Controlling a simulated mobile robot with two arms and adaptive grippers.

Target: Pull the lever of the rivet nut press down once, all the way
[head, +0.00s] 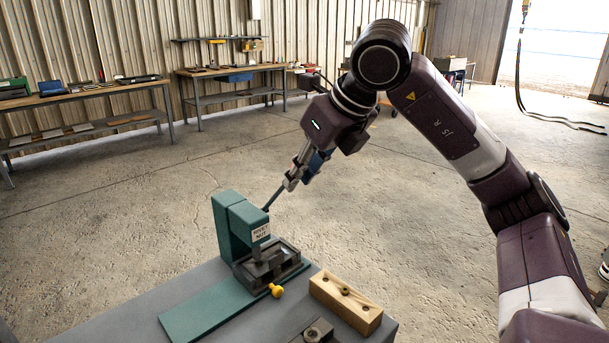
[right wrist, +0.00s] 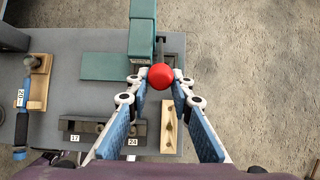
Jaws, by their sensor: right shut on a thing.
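The rivet nut press (head: 228,225) is a green frame with a "RIVET NUT" label, standing on a green base plate on the grey bench. Its lever (head: 274,198) is a thin rod that slants up and to the right from the press head. My right gripper (head: 291,180) is at the lever's upper end, above the bench top. In the right wrist view the fingers are shut on the lever's red ball knob (right wrist: 162,77). The fingers hide the knob in the head view. My left gripper is not in view.
A yellow knob (head: 276,290) sits at the press's front. A wooden block with holes (head: 345,302) lies to its right. Dark numbered blocks (right wrist: 85,132) and a blue-handled tool (right wrist: 22,118) are also on the bench. The floor beyond is clear up to the back workbenches (head: 85,95).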

